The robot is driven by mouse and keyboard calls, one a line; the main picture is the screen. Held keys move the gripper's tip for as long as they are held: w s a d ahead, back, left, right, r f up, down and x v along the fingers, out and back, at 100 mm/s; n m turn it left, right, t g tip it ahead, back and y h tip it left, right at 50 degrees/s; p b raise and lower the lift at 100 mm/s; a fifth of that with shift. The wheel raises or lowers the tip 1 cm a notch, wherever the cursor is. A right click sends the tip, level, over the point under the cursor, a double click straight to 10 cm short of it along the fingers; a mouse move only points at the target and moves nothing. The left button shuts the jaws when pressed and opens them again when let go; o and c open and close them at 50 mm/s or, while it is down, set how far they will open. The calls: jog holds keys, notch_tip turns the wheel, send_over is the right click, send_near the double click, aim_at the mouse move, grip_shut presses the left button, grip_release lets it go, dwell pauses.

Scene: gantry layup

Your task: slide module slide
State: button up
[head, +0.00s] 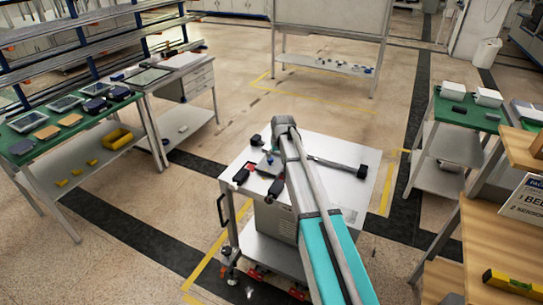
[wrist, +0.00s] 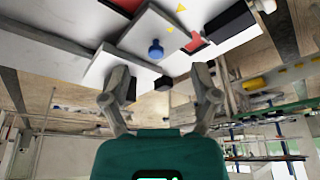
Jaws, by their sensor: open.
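A light grey plate with a blue round knob (wrist: 156,50) shows in the wrist view, and I take it for the slide module (wrist: 139,35). My gripper (wrist: 162,72) is open, with one grey finger on each side below the knob. Nothing is clearly held between the fingers, and I cannot tell whether they touch the plate. In the head view my arm reaches over the white cart top (head: 325,150). My gripper's fingers cannot be made out there, and the module is too small to see clearly.
On the cart top a black bar (head: 340,166) lies right of my arm, and a red piece (head: 241,175) and dark blocks lie left. A green-topped table (head: 60,140) with panels and a yellow bin stands left. Another green-topped table (head: 466,116) stands right.

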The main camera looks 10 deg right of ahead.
aim_at(271, 160)
jog(key=w+r, duration=0.1)
jog(key=w, duration=0.5)
jog(key=shift+w+d+r+t+p, duration=0.15)
jog(key=shift+r+t+p, duration=0.1)
jog(key=shift+t+p, duration=0.15)
jog(key=shift+f, duration=0.1)
jog(key=b+x, duration=1.3)
jog(key=shift+f, duration=0.3)
jog(key=shift+c, duration=0.2)
grip_shut()
dwell(0.4)
